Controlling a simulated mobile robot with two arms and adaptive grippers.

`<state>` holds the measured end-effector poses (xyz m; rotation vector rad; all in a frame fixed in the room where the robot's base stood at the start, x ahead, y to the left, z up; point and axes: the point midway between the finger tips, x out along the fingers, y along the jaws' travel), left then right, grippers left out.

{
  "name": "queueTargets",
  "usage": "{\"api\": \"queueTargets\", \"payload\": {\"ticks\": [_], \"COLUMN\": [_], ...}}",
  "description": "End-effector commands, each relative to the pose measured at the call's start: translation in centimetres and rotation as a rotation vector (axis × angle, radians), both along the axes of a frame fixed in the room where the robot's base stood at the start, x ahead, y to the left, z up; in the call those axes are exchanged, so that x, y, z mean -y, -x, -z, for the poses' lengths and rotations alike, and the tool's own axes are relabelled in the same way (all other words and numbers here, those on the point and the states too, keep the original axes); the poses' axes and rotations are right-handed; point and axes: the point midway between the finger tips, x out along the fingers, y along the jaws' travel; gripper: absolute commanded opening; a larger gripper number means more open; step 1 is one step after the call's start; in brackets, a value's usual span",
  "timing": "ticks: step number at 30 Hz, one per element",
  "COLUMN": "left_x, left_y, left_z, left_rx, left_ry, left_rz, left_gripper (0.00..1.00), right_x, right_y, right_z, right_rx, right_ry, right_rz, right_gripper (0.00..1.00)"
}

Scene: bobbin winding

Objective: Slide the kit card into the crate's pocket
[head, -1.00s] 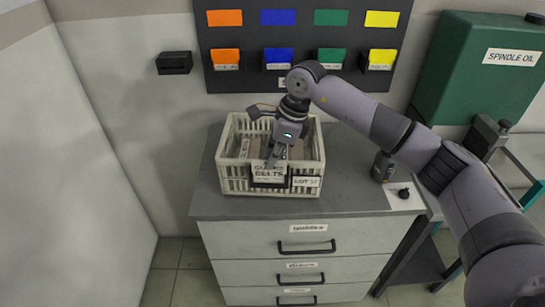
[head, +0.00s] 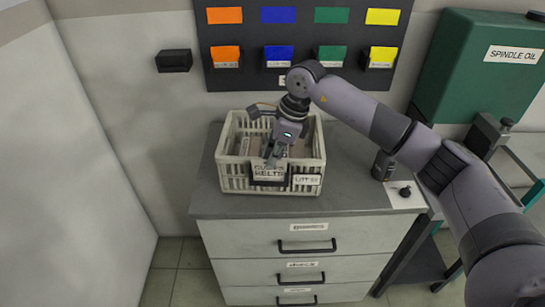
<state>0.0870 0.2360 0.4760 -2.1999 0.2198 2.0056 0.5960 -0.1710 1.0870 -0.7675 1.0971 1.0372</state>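A cream slatted crate (head: 232,181) stands on the grey top of a drawer cabinet. A dark-framed pocket with a white card reading "BELTS" (head: 268,174) is on the crate's front. A second white label (head: 306,180) is to its right on the same wall. My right gripper (head: 271,161) points down at the top edge of the pocket, over the crate's front rim. Its fingers cover part of the card's top, and I cannot tell whether they grip it. My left gripper is not in view.
Brown items (head: 297,148) lie inside the crate. A dark bottle-like object (head: 384,165) and a white sheet with a black knob (head: 405,193) are on the cabinet's right. A board with coloured bins (head: 278,57) hangs behind. The cabinet top left of the crate is clear.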

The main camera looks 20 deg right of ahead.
Motion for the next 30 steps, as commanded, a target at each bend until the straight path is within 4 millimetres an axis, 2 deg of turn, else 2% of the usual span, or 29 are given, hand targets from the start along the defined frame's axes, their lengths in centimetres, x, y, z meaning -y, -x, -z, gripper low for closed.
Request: {"api": "queueTargets", "payload": {"ticks": [1,10,20,26,30], "left_x": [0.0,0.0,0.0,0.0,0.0], "left_y": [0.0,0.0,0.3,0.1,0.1], "left_z": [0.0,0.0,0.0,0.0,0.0], "left_rx": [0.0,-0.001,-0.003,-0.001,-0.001], "left_ry": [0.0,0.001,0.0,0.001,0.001], "left_rz": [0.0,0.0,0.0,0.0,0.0], "left_gripper": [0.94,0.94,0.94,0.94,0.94], "right_x": [0.0,0.0,0.1,0.8,1.6], "right_y": [0.0,0.0,0.0,0.2,0.5], "right_z": [0.0,0.0,-0.2,-2.7,-5.7], "right_rx": [0.0,0.0,0.001,0.004,0.006], "right_ry": [0.0,0.0,0.0,0.0,-0.001], "right_rz": [0.0,0.0,0.0,0.002,0.001], "right_gripper": [0.08,0.28,0.28,0.28,0.28]}}
